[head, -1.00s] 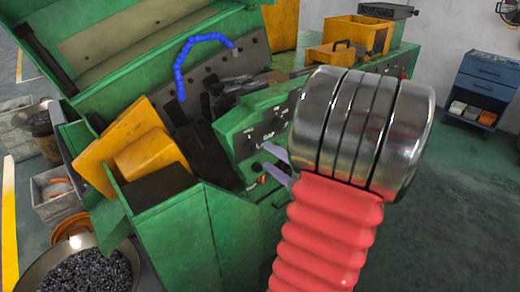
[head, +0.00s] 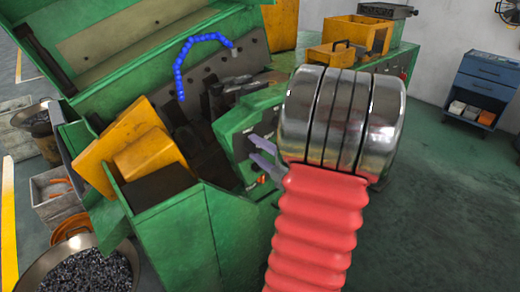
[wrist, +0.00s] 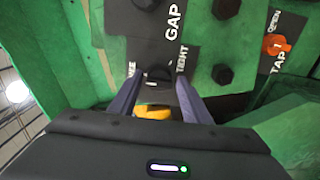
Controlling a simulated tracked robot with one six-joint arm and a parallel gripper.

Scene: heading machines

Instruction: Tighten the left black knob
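In the wrist view a black knob (wrist: 158,74) sits on the dark label plate of the green control panel, beside the word TIGHT. My gripper (wrist: 158,80) is open, with one grey finger on each side of this knob. I cannot tell whether either finger touches it. More black knobs show above it (wrist: 145,4), at the upper right (wrist: 226,8) and to its right (wrist: 222,74). In the head view my gripper (head: 253,148) is at the front of the green panel (head: 236,121), and the knob between the fingers is not clear there.
An orange knob (wrist: 277,45) is at the right of the panel, near the words OPEN and TAP. A yellow chute (head: 130,140) and a green box-like housing (head: 175,235) stand left of my arm.

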